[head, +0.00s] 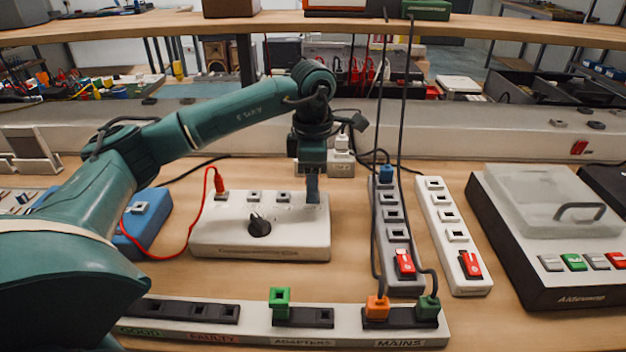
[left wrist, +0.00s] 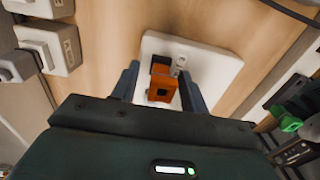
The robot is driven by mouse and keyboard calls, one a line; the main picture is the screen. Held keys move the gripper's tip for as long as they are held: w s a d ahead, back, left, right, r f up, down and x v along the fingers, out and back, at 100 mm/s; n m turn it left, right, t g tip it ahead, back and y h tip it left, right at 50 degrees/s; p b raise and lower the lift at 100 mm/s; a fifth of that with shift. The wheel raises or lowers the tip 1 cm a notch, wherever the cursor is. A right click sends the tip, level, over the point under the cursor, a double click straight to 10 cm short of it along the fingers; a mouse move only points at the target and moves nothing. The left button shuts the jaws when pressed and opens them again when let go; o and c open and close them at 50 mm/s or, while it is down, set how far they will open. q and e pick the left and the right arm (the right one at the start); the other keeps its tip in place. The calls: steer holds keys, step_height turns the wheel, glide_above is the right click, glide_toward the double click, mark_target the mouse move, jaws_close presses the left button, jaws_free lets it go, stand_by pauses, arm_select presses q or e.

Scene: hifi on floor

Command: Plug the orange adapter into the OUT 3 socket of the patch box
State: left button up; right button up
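The white patch box (head: 262,240) lies on the bench with a dark knob on its front and a row of sockets along its back. A red plug with a red cable sits in the leftmost socket. My left gripper (head: 312,198) points down at the right end of that row and hides the socket there. In the left wrist view the orange adapter (left wrist: 162,88) stands between the fingers of my left gripper (left wrist: 160,80), over the white box end (left wrist: 217,65). Gaps show beside the adapter, so the fingers look open around it. Its seating is hidden. My right gripper is out of view.
A strip (head: 252,341) at the front holds a green adapter (head: 280,300) and corded orange (head: 377,308) and green plugs. Two power strips with red switches stand right of the patch box, a blue box (head: 148,220) left. Black cables hang down on the right.

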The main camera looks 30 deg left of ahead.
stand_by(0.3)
arm_select(q)
steer(key=shift+r, duration=0.3)
step_height(320, 180, up, 18)
steer(key=p, duration=0.6)
steer(key=shift+f+p, duration=0.2)
steer(key=shift+p, duration=0.2)
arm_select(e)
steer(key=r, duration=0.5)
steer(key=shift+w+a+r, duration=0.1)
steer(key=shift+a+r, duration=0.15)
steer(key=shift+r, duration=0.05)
